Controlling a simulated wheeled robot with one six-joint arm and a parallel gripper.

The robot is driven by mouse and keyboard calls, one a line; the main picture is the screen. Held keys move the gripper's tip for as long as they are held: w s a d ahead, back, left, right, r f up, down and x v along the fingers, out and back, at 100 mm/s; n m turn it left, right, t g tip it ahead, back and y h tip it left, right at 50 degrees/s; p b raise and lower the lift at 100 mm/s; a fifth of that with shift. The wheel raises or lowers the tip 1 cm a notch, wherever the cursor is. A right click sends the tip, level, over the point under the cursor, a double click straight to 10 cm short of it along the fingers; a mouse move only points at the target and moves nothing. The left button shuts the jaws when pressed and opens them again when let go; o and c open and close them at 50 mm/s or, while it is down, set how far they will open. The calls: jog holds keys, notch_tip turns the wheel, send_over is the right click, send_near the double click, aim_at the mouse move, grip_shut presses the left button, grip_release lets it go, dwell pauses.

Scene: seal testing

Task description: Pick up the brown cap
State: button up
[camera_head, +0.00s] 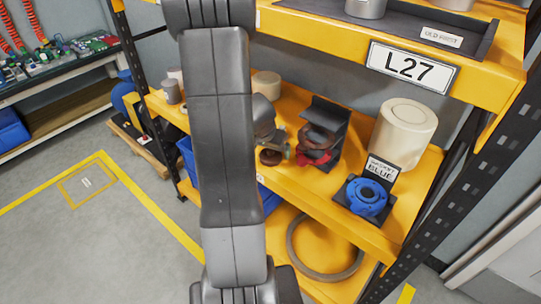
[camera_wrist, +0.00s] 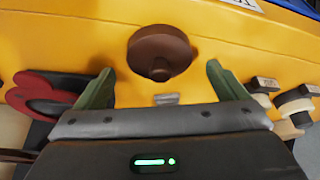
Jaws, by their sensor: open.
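The fingers are spread wide with a gap on each side of the cap, and nothing is held. In the head view the brown cap (camera_head: 270,157) shows on the shelf just right of my arm, with my gripper (camera_head: 283,149) close beside it. My arm hides part of the shelf there.
A dark holder with red parts (camera_head: 312,158) stands right of the cap; a red piece (camera_wrist: 42,92) shows left in the wrist view. A blue flanged part (camera_head: 367,197) and a cream canister (camera_head: 404,132) stand farther right. The upper shelf, labelled L27 (camera_head: 412,68), overhangs.

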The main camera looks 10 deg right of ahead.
jog(key=shift+x, duration=0.9)
jog(key=c, duration=1)
jog(key=shift+r, duration=0.1)
jog(key=shift+c, duration=0.2)
